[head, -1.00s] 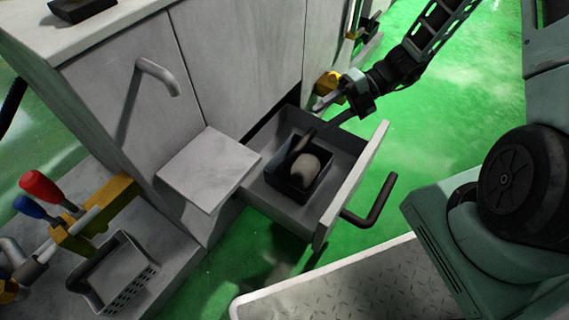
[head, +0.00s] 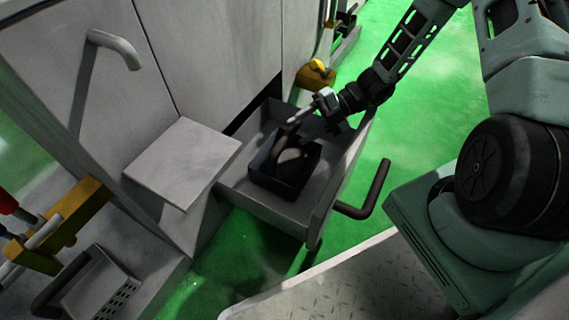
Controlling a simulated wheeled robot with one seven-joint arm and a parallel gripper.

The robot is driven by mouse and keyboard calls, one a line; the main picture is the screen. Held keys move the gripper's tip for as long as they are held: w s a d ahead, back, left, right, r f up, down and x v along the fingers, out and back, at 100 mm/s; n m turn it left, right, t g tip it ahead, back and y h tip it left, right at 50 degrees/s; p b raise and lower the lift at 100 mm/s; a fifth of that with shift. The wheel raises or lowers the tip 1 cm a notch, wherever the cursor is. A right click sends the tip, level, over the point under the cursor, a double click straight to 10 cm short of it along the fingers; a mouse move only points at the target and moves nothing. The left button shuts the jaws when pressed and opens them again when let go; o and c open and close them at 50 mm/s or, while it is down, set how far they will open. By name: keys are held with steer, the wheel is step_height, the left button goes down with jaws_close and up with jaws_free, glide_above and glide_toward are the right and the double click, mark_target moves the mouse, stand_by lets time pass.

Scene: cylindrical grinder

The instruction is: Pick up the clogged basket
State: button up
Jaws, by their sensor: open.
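A grey basket (head: 118,290) with a perforated side and a dark handle stands at the lower left, filled with something flat and grey. A small black square tray (head: 264,183) sits in the open drawer (head: 235,192), with a pale and dark rounded thing (head: 290,155) in it. I cannot tell for certain which of the two is the clogged basket; the grey one has the holes. My gripper (head: 298,120) is open above the far edge of the black tray, well away from the grey basket. Whether it touches anything in the tray is unclear.
A grey shelf plate (head: 180,160) juts out left of the drawer. A curved handle (head: 112,45) is on the cabinet front. The drawer's dark handle (head: 372,192) sticks out to the right. Yellow brackets and red and blue levers (head: 8,200) stand near the grey basket. Green floor is clear at right.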

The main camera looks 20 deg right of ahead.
mark_target(292, 135)
steer(key=b+x, duration=0.2)
steer(key=x, duration=0.2)
steer(key=shift+f, duration=0.25)
steer(key=shift+a+b, duration=0.4)
steer(key=shift+a, duration=0.1)
jaws_close()
stand_by(0.7)
